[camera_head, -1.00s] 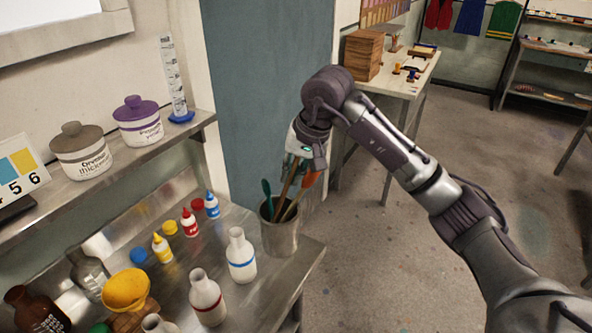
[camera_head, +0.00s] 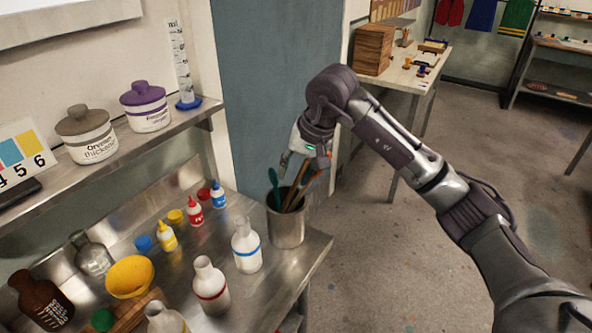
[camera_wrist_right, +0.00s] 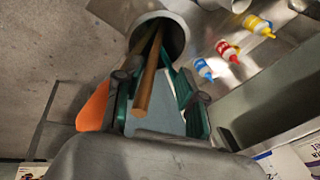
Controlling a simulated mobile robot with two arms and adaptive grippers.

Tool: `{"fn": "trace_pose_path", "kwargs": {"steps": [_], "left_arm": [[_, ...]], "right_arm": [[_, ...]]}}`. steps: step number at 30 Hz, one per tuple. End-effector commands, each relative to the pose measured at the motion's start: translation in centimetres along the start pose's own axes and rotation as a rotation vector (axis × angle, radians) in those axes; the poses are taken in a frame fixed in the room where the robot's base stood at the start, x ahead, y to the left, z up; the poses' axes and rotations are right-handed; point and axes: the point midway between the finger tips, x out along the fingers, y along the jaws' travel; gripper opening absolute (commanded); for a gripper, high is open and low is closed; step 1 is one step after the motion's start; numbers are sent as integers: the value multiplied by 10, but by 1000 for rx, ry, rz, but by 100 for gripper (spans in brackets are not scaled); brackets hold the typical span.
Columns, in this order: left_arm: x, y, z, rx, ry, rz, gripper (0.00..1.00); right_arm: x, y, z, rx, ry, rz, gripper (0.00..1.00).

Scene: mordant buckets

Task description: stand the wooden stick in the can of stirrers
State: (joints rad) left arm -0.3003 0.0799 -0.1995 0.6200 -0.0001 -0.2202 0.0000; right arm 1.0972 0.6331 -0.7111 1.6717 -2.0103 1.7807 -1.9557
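The metal can of stirrers (camera_head: 286,231) stands near the right end of the steel bench, and its mouth shows in the right wrist view (camera_wrist_right: 176,38). My left gripper is out of view.
White bottles with a blue band (camera_head: 246,248) and a red band (camera_head: 211,288) stand left of the can. Small dye bottles (camera_head: 194,212) and a yellow bowl (camera_head: 129,277) are further left. A shelf with lidded pots (camera_head: 146,108) runs above; open floor lies right.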

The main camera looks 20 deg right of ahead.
Motion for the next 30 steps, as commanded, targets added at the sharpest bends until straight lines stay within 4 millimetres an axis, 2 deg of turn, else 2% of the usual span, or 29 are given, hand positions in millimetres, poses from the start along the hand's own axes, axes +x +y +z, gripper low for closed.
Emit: {"fn": "trace_pose_path", "kwargs": {"steps": [6,10,21,27,30], "left_arm": [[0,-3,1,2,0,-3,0],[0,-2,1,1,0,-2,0],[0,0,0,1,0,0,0],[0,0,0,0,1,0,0],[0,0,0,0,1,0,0]], "right_arm": [[-1,0,0,0,0,0,40],[-12,0,-1,0,2,-1,40],[-88,0,-1,0,5,-1,40],[-114,0,0,1,1,-1,40],[-119,0,0,1,1,0,40]]}}
